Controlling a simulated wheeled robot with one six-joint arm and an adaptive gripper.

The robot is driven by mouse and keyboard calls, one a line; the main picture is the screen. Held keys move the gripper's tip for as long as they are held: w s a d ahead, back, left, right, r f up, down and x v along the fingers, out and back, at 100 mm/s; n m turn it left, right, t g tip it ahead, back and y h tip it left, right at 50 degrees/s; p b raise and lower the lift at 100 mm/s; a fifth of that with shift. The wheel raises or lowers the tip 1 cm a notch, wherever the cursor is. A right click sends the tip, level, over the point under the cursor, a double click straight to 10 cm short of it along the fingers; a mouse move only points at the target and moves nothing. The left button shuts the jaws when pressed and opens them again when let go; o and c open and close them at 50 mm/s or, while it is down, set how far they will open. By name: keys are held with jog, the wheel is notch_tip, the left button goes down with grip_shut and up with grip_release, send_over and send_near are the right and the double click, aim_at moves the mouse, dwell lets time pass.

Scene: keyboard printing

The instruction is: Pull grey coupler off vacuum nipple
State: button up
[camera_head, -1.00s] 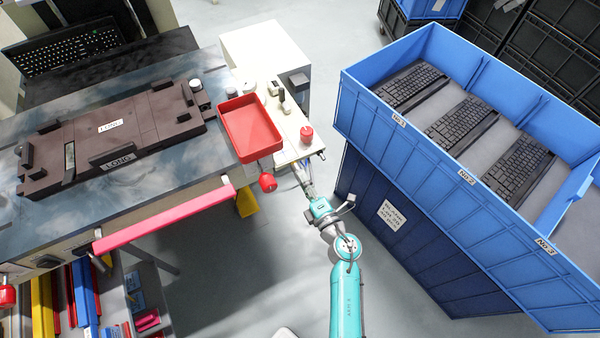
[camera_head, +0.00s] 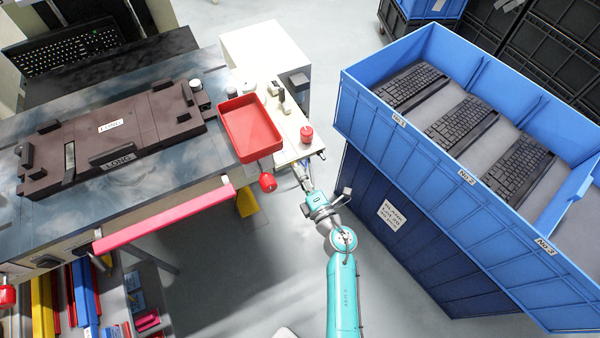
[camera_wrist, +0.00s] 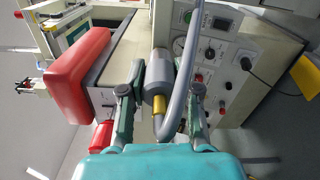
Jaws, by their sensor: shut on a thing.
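In the wrist view, the grey coupler (camera_wrist: 158,75) is a grey cylinder with a brass-coloured end (camera_wrist: 166,128) towards me. A thick grey hose (camera_wrist: 185,75) runs alongside it and loops up out of the picture. My gripper (camera_wrist: 157,92) has one finger on each side of the coupler and is shut on it. The vacuum nipple cannot be made out, so I cannot tell whether the coupler is seated on it. In the head view, my gripper (camera_head: 301,172) is at the front edge of the white cabinet, and the coupler is too small to see.
A red tray (camera_head: 250,128) and a red knob (camera_head: 306,134) sit on the white cabinet top. Its panel (camera_wrist: 225,50) carries gauges, knobs and a black cable. The blue crate (camera_head: 470,178) with keyboards stands to the right. A dark fixture (camera_head: 110,135) lies on the left table.

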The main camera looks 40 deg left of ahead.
grip_shut()
jog(key=shift+d, duration=0.1)
jog(key=v, duration=0.3)
jog(key=shift+s+d, duration=0.2)
jog(key=shift+d, duration=0.05)
dwell(0.4)
jog(key=shift+s+d+r, duration=0.25)
jog(key=shift+d+r, duration=0.25)
jog(key=shift+d, duration=0.1)
jog(key=shift+s+d+r, duration=0.2)
jog(key=shift+d+r, duration=0.3)
jog(key=shift+d, duration=0.15)
jog(key=shift+s+d+r, duration=0.25)
jog(key=shift+d+r, duration=0.25)
jog(key=shift+d, duration=0.1)
